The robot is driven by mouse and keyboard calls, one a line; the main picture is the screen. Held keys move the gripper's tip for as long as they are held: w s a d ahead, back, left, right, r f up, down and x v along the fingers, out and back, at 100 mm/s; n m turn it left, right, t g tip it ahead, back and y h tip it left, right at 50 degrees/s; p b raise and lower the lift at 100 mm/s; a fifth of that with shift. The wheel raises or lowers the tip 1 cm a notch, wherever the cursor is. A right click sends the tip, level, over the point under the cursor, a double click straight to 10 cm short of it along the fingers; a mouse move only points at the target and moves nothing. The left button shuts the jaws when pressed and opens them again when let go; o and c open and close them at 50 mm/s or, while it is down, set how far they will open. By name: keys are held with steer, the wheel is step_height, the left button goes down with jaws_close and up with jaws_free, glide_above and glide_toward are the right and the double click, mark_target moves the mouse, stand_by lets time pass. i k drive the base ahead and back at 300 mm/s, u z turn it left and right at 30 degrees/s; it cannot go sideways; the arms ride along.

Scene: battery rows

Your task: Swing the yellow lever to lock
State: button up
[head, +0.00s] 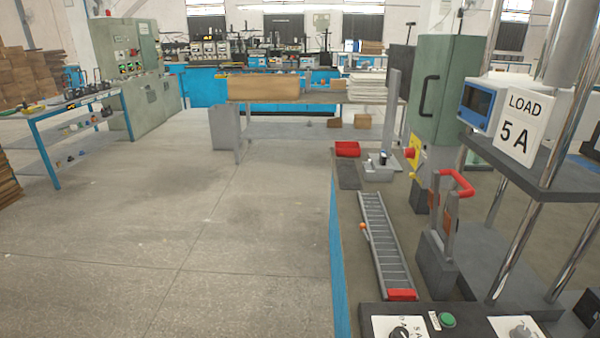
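A small yellow piece (415,176), which looks like the yellow lever, shows low on the side of the green cabinet (450,90) at right of centre. It sits just below a yellow plate (415,150) that carries a red knob (409,153). The piece is too small to tell its exact angle or whether it is locked. My gripper is not in view.
A long slotted rack (385,245) with a red end block (402,295) lies on the bench. A red-handled fixture (457,183) and a load stand (545,175) stand on the right. A red tray (347,149) lies further back. The floor on the left is clear.

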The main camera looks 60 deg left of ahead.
mark_target(412, 175)
steer(key=u, duration=1.3)
steer(key=k, duration=0.65)
steer(key=u, duration=0.35)
steer(key=i, duration=1.4)
steer(key=z, duration=0.4)
